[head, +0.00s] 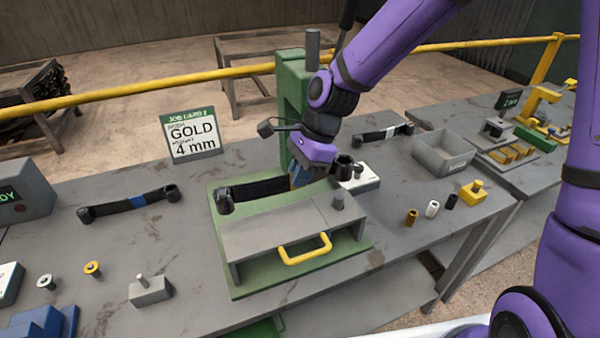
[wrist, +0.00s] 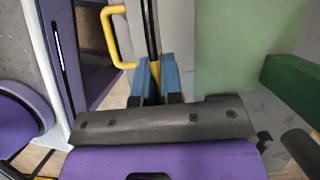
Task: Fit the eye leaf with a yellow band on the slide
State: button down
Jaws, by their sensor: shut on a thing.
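The held eye leaf (head: 255,189) is a dark strip with a rolled eye at each end. It lies lengthwise over the back of the green fixture, behind the grey slide (head: 265,237) with its yellow handle (head: 305,248). My gripper (head: 298,176) is shut on the leaf right of its middle; a little yellow shows by the blue fingers. In the wrist view the fingers (wrist: 155,73) pinch the dark strip (wrist: 151,28), and the handle (wrist: 112,35) shows to the left. Whether the leaf touches the slide or fixture I cannot tell.
A blue-banded leaf (head: 130,203) lies at left and a white-banded leaf (head: 385,134) at right rear. A card (head: 193,135) reads GOLD 4 mm. A green post (head: 291,85) rises behind my gripper. A grey bin (head: 446,152) and small bushings (head: 432,209) stand right.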

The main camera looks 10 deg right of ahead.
dwell(0.3)
jog(key=shift+a+f, duration=0.1)
jog(key=shift+f, duration=2.45)
jog(key=shift+f, duration=1.7)
dwell(0.5)
jog(key=c, duration=0.7)
grip_release()
jog(key=shift+r, duration=3.5)
